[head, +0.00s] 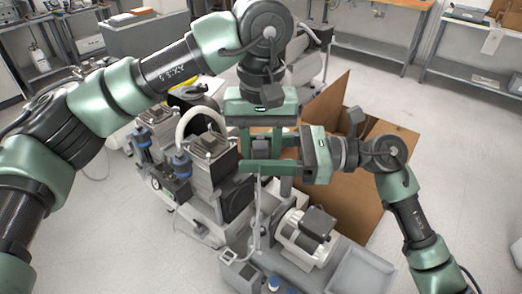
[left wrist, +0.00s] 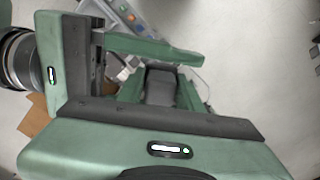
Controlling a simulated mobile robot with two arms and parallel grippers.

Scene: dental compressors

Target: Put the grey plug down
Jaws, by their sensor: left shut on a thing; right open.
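The grey plug (head: 261,147) is a small dark grey block held in the air in front of the cardboard box. In the left wrist view the plug (left wrist: 160,86) sits between my left fingers. My left gripper (head: 262,142) points down and is shut on it. My right gripper (head: 269,150) comes in from the right and is open, with one finger on the near side of the plug and the other partly hidden behind the left fingers. I cannot tell whether the right fingers touch the plug.
An open cardboard box (head: 372,150) stands behind my right gripper. A compressor (head: 205,165) with dark grey parts stands to the left. Another compressor unit with a silver motor (head: 306,233) is at the front, beside a grey tray (head: 358,272). Workbenches line the back; floor at right is clear.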

